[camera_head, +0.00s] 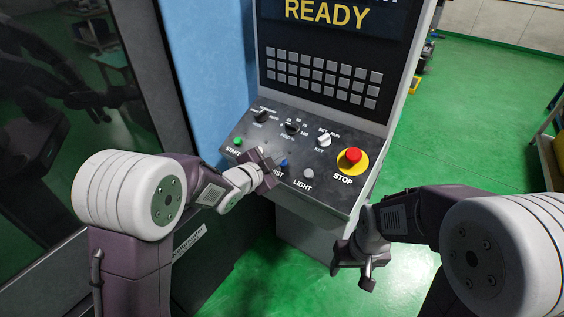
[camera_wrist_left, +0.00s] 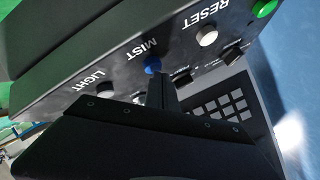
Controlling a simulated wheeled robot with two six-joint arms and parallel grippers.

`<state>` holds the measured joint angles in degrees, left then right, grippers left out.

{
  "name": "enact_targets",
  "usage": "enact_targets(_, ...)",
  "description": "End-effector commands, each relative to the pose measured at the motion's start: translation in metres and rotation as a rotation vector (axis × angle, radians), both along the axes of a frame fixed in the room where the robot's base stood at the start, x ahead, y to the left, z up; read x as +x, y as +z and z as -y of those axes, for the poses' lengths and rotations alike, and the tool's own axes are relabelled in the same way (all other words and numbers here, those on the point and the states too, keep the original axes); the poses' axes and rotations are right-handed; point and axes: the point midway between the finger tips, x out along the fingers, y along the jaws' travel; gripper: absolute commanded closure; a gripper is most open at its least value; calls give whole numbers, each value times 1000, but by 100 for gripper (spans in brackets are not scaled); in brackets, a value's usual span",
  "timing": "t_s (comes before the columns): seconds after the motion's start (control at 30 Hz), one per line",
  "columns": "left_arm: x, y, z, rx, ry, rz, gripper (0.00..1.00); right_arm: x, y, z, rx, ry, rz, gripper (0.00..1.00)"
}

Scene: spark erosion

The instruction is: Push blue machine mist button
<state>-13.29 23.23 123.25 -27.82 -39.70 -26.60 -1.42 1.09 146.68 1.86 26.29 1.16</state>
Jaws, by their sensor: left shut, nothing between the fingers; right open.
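The blue MIST button (camera_head: 284,163) is on the machine's black control panel (camera_head: 318,160), between the START and LIGHT buttons. It also shows in the left wrist view (camera_wrist_left: 153,67), under its MIST label. My left gripper (camera_head: 268,168) is shut and empty, just left of the blue button over the panel's front part. In the left wrist view its closed fingertips (camera_wrist_left: 160,78) overlap the lower edge of the button; I cannot tell whether they touch it. The gripper hides the RESET button in the head view. My right gripper (camera_head: 354,272) is open and empty, below the panel's right corner.
A green START button (camera_head: 238,141), a white LIGHT button (camera_head: 308,173) and a red STOP button (camera_head: 353,156) on yellow are nearby. Knobs (camera_head: 293,128) and a key switch (camera_head: 323,140) sit behind. The screen (camera_head: 330,14) reads READY.

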Motion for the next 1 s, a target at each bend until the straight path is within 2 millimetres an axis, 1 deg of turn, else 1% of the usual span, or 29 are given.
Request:
enact_targets(0.67, 2, -6, 1, 1, 1, -1, 100, 0, -6, 0, 0, 0, 0, 38)
enact_targets(0.83, 2, -4, 1, 1, 1, -1, 100, 0, -4, 0, 0, 0, 0, 38)
enact_targets(1.0, -1, 6, -1, 1, 0, 0, 100, 0, 2, 0, 0, 0, 0, 38)
